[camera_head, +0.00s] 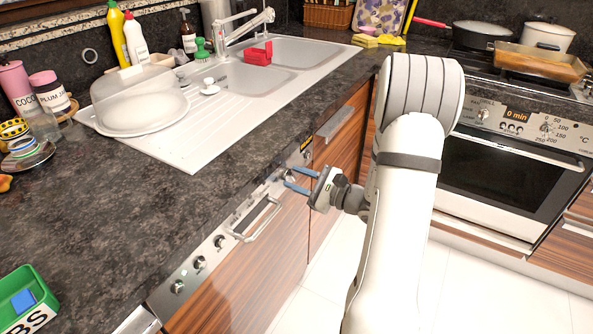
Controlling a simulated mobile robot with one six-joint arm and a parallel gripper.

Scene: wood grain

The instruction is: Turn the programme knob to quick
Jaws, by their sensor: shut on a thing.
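The steel control panel (238,212) of the built-in appliance runs along the counter's front edge. My gripper (290,176) is at the panel's far part, with its two blue fingers pointing left. The fingers are one on each side of a small round knob (288,174), which I take to be the programme knob, and they are shut on it. The knob is mostly hidden between the fingertips. Its pointer and the programme labels are too small to read.
A bar handle (258,222) sticks out just left of my gripper. Several other knobs (200,263) are at the panel's near end. A small dark display (307,143) lies beyond the gripper. The sink (245,85) and an oven (505,175) are further back.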

